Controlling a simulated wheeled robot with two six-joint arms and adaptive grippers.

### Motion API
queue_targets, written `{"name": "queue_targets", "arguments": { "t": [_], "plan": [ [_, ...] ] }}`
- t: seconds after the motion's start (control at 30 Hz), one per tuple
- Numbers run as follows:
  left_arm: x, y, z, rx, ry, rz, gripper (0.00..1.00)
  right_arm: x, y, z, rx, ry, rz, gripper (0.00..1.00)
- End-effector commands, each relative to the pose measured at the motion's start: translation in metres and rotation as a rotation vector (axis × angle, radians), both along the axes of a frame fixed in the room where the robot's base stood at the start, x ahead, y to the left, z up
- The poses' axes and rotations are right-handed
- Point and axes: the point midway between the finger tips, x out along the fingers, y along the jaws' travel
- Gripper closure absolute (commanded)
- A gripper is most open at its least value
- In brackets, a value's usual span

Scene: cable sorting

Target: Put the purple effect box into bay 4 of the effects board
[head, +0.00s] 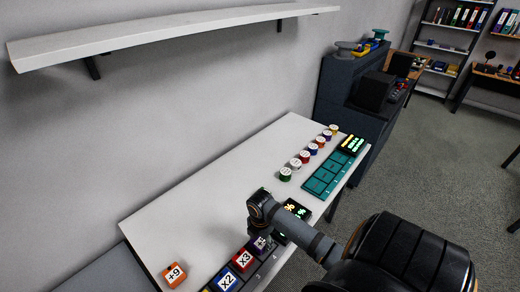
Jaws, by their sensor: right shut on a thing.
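The purple effect box (261,244) is at the board, in line with the red X3 box and just beyond it; my right gripper (262,234) is shut on it from above. The gripper and wrist hide part of the box, and I cannot tell whether it is fully seated. The dark effects board (265,271) lies along the table's near edge, cut off by the bottom of the head view. It holds a red X3 box (242,260) and a blue X2 box (227,280). My left gripper is not in view.
An orange +9 box (174,274) lies loose on the white table (200,215). A dark display (298,209) with lit symbols is beside my right wrist. Farther back are a teal tray (318,185) and several round coloured pucks (297,162). The table's middle is clear; a wall shelf (170,37) hangs above.

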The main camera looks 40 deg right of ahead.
Motion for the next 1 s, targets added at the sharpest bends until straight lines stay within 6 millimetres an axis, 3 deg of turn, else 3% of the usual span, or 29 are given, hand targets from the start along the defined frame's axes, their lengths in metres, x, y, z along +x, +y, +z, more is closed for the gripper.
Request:
{"name": "queue_targets", "arguments": {
  "t": [0.17,0.2,0.33,0.47,0.73,1.0],
  "plan": [
    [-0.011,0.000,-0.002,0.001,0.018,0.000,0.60,0.000,0.000,-0.003,0.000,0.001,0.000,0.88],
    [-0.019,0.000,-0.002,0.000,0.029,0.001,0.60,0.000,0.000,-0.002,0.000,0.001,0.000,0.42],
    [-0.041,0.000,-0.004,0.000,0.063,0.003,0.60,0.000,0.000,-0.002,0.000,0.001,0.000,0.24],
    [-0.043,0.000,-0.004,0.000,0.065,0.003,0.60,0.000,0.000,-0.002,0.000,0.001,0.000,0.23],
    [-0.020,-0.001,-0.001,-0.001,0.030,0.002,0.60,0.000,-0.001,0.005,-0.001,-0.001,0.000,0.23],
    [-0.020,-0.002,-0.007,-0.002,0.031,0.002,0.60,0.001,-0.001,0.064,-0.006,-0.003,0.005,0.23]
  ]
}}
